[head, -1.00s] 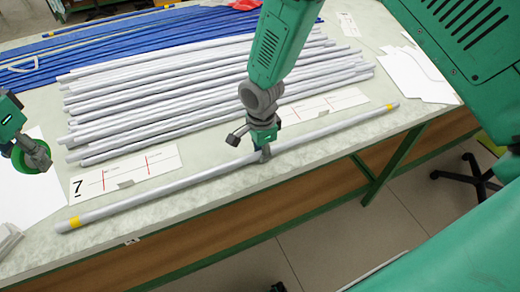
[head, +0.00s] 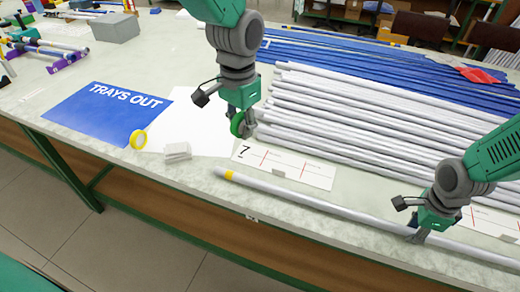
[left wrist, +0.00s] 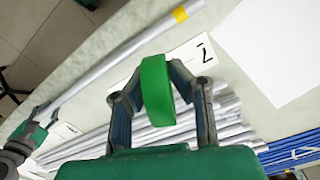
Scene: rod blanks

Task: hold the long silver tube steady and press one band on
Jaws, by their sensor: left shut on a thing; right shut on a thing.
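The long silver tube (head: 320,205) lies along the table's front edge, with a yellow band (head: 229,176) near its left end. Its right end is outside the head view. My right gripper (head: 417,236) is shut on the tube, well right of that band. My left gripper (head: 241,114) is shut on a green tape roll (head: 237,125), held above the table behind the tube's left end and apart from it. In the left wrist view the roll (left wrist: 157,90) sits between the fingertips, and the tube (left wrist: 110,61) with its yellow band (left wrist: 180,14) passes beyond it.
Several silver tubes (head: 370,125) and blue tubes (head: 400,70) lie behind. A card marked 7 (head: 290,167) lies behind the held tube.

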